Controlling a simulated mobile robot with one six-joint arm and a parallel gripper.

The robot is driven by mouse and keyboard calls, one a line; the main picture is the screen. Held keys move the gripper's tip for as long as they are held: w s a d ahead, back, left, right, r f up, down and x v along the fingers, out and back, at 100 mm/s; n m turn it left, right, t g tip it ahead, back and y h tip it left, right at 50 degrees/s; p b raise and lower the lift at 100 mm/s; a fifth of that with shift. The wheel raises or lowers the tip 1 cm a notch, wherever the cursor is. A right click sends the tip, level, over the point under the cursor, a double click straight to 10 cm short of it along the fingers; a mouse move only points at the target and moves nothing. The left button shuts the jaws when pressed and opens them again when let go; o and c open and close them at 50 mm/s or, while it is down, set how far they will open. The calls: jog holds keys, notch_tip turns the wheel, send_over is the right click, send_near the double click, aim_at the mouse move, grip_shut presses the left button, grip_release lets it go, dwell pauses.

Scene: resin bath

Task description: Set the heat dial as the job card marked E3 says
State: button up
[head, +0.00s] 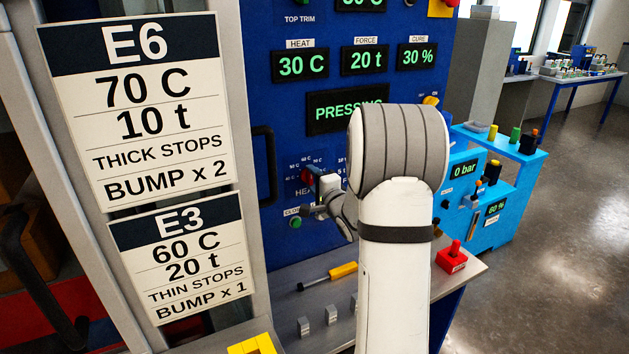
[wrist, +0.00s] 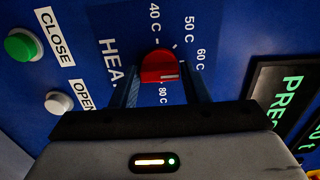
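The E3 card (head: 183,257) reads 60 C, 20 t, thin stops, bump x 1. The heat dial is a red knob (wrist: 160,66) on the blue press panel; its white line shows at the lower right of the knob. Scale marks 40 C, 50 C, 60 C and 80 C surround it. My gripper (wrist: 161,75) has one finger on each side of the knob, with no clear gap, so it appears shut on it. In the head view my gripper (head: 318,196) is at the panel and partly hides the dial. The heat display (head: 300,66) reads 30 C.
The E6 card (head: 140,105) hangs above E3. Other displays read 20 t (head: 365,60), 30 % (head: 416,56) and PRESSING (head: 347,110). A green CLOSE button (wrist: 21,45) and white OPEN button (wrist: 58,102) sit beside the dial. A yellow-handled tool (head: 341,270) lies on the bench below.

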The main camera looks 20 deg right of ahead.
jog(key=o, duration=0.3)
jog(key=shift+o, duration=0.2)
jog(key=s+b, duration=0.1)
jog(key=s, duration=0.6)
jog(key=shift+s+d+b, duration=0.15)
jog(key=shift+s+b, duration=0.15)
jog(key=shift+s, duration=0.1)
